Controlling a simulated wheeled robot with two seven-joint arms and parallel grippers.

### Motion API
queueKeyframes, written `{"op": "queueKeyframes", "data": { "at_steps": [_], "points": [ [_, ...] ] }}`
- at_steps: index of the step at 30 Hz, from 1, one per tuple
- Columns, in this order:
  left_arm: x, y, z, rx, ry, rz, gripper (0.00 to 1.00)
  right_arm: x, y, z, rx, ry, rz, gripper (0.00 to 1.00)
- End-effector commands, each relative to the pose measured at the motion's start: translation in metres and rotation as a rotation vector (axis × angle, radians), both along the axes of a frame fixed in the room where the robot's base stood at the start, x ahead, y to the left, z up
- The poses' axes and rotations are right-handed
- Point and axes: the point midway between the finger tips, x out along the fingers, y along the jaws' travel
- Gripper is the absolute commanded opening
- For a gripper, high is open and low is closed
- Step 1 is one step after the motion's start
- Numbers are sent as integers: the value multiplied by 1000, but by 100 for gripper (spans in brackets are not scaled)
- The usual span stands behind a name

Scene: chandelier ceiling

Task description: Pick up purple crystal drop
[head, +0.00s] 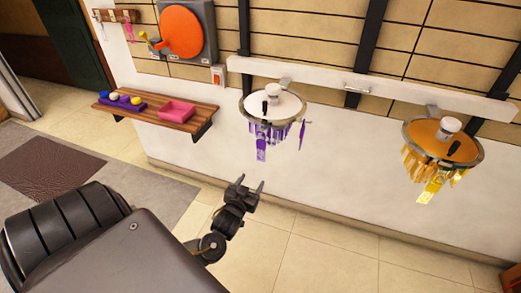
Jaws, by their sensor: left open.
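A white-topped round chandelier (287,104) hangs from a wall arm, with several purple crystal drops around its rim. One larger purple crystal drop (261,150) hangs low at its front. Another slim purple crystal drop (302,135) hangs apart at the right side of the rim. My left gripper (251,184) is open and empty. In the picture it is below the chandelier and a little left of its middle, apart from the drops. My right gripper does not show.
An orange-topped chandelier (440,140) with yellow drops hangs at the right. A wooden shelf (150,113) on the left wall holds a pink bin (177,112) and a purple tray (122,104) with balls. An orange disc (181,33) is above. Tiled floor below is clear.

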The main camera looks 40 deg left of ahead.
Motion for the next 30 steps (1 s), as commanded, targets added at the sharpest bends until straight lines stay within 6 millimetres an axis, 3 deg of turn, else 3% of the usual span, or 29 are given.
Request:
{"op": "queueKeyframes", "data": {
  "at_steps": [1,3,6,11,21,30],
  "points": [
    [3,-1,25,-19,-57,0,58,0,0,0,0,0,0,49],
    [4,-1,49,-38,-111,2,58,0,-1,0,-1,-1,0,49],
    [4,-1,66,-55,-150,6,58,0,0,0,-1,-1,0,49],
    [7,0,70,-58,-160,7,58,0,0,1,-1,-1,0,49],
    [51,16,70,-55,-157,8,58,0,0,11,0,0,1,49],
    [63,21,73,-55,-157,8,58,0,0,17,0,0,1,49]
  ]
}}
